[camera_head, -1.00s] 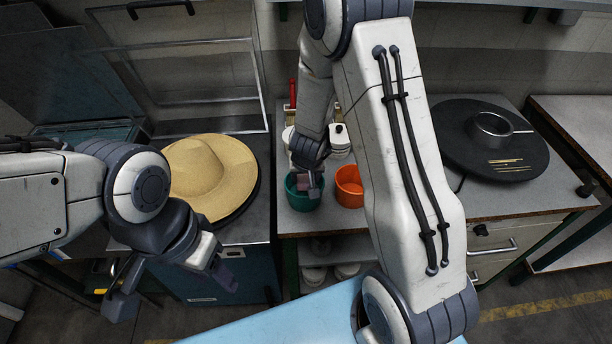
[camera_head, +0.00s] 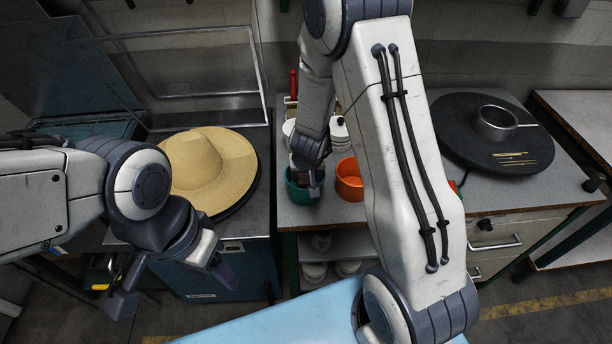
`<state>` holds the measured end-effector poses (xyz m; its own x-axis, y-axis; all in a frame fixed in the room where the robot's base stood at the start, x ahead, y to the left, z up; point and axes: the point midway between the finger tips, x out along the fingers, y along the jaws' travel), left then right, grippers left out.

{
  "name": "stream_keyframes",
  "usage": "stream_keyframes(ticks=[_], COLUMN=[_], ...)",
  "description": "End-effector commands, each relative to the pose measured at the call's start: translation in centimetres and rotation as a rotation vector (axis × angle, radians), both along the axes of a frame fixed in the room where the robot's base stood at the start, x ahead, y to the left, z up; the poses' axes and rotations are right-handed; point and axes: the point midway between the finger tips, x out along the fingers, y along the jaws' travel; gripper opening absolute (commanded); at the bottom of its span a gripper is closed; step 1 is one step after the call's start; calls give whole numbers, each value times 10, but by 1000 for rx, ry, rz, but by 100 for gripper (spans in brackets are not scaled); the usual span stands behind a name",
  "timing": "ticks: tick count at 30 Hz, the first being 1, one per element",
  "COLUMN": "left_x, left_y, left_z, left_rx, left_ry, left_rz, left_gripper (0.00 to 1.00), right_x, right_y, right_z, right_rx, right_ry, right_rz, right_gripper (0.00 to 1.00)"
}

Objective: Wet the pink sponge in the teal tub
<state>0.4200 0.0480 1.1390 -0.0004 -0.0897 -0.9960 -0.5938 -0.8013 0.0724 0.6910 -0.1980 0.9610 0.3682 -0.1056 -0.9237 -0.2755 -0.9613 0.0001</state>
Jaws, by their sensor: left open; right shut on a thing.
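The teal tub (camera_head: 293,195) stands on the grey bench in the middle of the view, left of an orange tub (camera_head: 349,180). My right gripper (camera_head: 311,190) reaches down into the teal tub's opening. It is shut on the pink sponge (camera_head: 303,178), of which only a small dull-pink patch shows beside the fingers. Whether the sponge touches water is hidden. My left gripper (camera_head: 175,288) is open and empty at the lower left, in front of the blue cabinet and away from the tubs.
A straw hat (camera_head: 208,165) lies on a dark round base at left. White containers (camera_head: 340,135) stand behind the tubs. A black round plate (camera_head: 470,155) with a metal ring (camera_head: 497,123) is at right. My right upper arm hides the bench between the orange tub and the plate.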

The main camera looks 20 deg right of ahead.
Motion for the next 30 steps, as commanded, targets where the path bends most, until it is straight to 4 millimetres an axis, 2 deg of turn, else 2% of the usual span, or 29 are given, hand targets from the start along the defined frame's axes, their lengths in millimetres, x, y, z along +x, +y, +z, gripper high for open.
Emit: stream_keyframes(ticks=[30], left_x=[0], left_y=[0], left_z=[78], left_rx=[0], left_ry=[0], left_rz=[-3], left_gripper=[50], right_x=[0], right_y=[0], right_z=[73], right_rx=[0], right_ry=[0], right_rz=[0], right_gripper=[16])
